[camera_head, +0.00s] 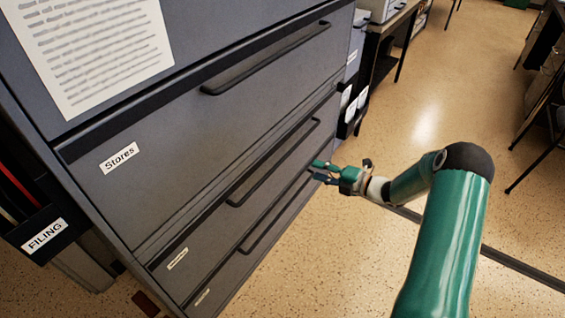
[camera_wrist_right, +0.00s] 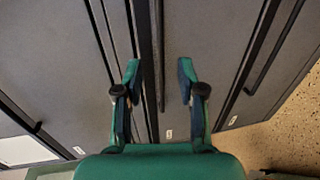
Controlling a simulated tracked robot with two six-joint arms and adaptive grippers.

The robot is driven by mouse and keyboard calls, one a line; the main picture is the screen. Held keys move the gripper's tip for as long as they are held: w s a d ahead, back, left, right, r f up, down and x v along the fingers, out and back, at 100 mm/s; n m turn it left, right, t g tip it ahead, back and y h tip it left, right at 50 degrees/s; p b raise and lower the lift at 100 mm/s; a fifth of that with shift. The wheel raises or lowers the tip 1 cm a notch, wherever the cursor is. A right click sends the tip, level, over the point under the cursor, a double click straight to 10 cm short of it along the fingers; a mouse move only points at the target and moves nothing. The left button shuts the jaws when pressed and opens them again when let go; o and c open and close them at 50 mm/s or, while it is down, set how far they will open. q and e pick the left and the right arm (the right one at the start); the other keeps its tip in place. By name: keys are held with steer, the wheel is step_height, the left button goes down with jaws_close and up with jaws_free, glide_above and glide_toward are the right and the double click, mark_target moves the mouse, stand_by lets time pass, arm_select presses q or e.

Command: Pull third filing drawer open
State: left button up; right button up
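The grey filing cabinet has a stack of wide drawers, each with a dark bar handle. The third filing drawer (camera_head: 210,240) is low in the cabinet, under the one labelled Stores (camera_head: 118,157), and looks shut. Its handle (camera_head: 275,165) runs along its upper edge. My right gripper (camera_head: 325,172) is open and empty, near the far end of that handle. In the right wrist view, the open fingers (camera_wrist_right: 159,78) frame the third drawer's handle (camera_wrist_right: 159,45), which appears between them. I cannot tell whether they touch it. My left gripper is not in view.
The lowest drawer's handle (camera_head: 270,222) runs just below. A printed sheet (camera_head: 90,50) is on the upper front. A dark bin labelled FILING (camera_head: 43,236) stands at left. A desk (camera_head: 392,30) is behind. The speckled floor (camera_head: 350,240) before the drawers is mostly clear.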

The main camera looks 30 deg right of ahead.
mark_target(284, 160)
steer(key=b+x, duration=0.1)
steer(key=x, duration=1.3)
steer(key=shift+w+a+f, duration=0.15)
steer(key=shift+w, duration=0.05)
jaws_close()
